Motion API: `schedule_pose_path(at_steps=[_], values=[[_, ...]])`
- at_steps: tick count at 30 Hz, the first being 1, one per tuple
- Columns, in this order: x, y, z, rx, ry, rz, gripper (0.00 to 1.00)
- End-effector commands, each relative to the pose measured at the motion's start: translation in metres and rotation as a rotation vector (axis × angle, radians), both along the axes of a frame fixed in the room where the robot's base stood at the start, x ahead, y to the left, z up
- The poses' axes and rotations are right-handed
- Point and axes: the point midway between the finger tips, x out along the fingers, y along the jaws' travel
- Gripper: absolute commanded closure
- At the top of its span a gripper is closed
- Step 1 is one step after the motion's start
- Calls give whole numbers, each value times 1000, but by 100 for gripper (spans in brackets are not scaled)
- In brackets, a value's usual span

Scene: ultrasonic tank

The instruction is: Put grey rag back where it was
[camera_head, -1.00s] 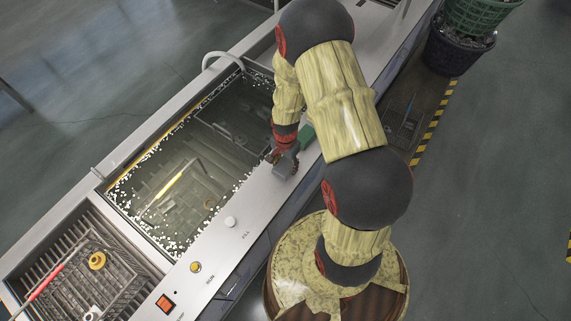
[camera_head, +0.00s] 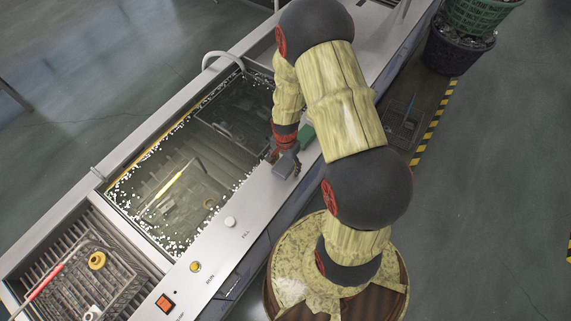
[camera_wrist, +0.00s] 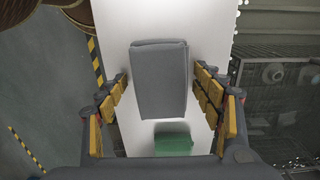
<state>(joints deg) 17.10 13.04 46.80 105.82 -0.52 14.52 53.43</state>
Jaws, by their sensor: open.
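The grey rag (camera_head: 287,164), a folded grey block, is at the tank's white front ledge (camera_head: 262,200). In the wrist view the rag (camera_wrist: 160,75) appears over the white surface, between my two rows of fingers. My gripper (camera_wrist: 160,88) is open, with a visible gap between the rag and the fingers on both sides. In the head view my gripper (camera_head: 284,152) points down at the rag, partly hidden by my own wrist. I cannot tell whether the rag's underside fully touches the ledge.
A green block (camera_head: 307,137) lies on the ledge close to the rag; it also shows in the wrist view (camera_wrist: 173,143). The water-filled tank (camera_head: 190,160) is left of the ledge. A wire basket (camera_head: 105,270) stands at lower left. Knobs (camera_head: 230,222) sit further along the ledge.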

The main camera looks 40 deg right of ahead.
Motion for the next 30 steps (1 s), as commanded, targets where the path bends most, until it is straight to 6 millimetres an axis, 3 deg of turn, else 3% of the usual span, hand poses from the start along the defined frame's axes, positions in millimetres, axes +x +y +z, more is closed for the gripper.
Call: schedule_pose_path(at_steps=[5,18,26,29,30], values=[[2,-1,16,-2,-4,0,33],[1,0,101,-1,-3,0,33],[2,1,128,-3,-7,13,33],[8,7,156,-13,-38,75,33],[10,11,173,-19,-56,119,33]])
